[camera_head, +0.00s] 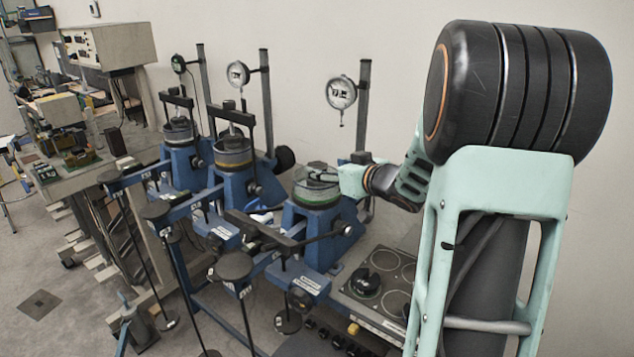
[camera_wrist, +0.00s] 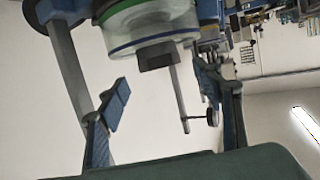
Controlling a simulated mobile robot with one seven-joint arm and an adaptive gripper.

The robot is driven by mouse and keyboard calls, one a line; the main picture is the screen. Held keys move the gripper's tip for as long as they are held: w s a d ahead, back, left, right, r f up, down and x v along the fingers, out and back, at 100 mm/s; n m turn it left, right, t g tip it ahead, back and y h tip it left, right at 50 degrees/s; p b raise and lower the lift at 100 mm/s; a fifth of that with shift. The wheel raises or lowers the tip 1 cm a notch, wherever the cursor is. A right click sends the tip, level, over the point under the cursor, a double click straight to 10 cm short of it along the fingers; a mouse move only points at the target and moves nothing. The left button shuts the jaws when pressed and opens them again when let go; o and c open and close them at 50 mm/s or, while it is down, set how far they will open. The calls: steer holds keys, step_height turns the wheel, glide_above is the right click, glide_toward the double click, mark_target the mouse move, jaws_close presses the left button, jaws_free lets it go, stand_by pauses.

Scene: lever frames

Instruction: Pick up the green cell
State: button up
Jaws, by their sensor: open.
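The green cell (camera_head: 316,192) is a clear round cell with a green ring. It sits upright on the nearest blue consolidation frame, below a dial gauge. My gripper (camera_head: 343,176) is at its right side, close to it. In the wrist view, the cell with its green ring (camera_wrist: 150,38) fills the upper middle, with a dark block on it. My gripper's two fingers (camera_wrist: 160,92) are spread apart with nothing between their tips. The cell lies beyond the fingertips. The head view does not show clearly whether a finger touches it.
A dial gauge (camera_head: 341,93) on an upright post stands behind the cell. Two similar frames, with a yellow-ringed cell (camera_head: 233,152) and another cell (camera_head: 179,131), stand to the left. Loading beams and hanging weights crowd the front. A hotplate-like panel (camera_head: 385,275) lies below my arm.

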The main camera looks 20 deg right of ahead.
mark_target(317, 165)
steer(key=shift+x, duration=2.95)
steer(key=shift+f, duration=0.15)
steer(key=shift+c, duration=0.3)
jaws_close()
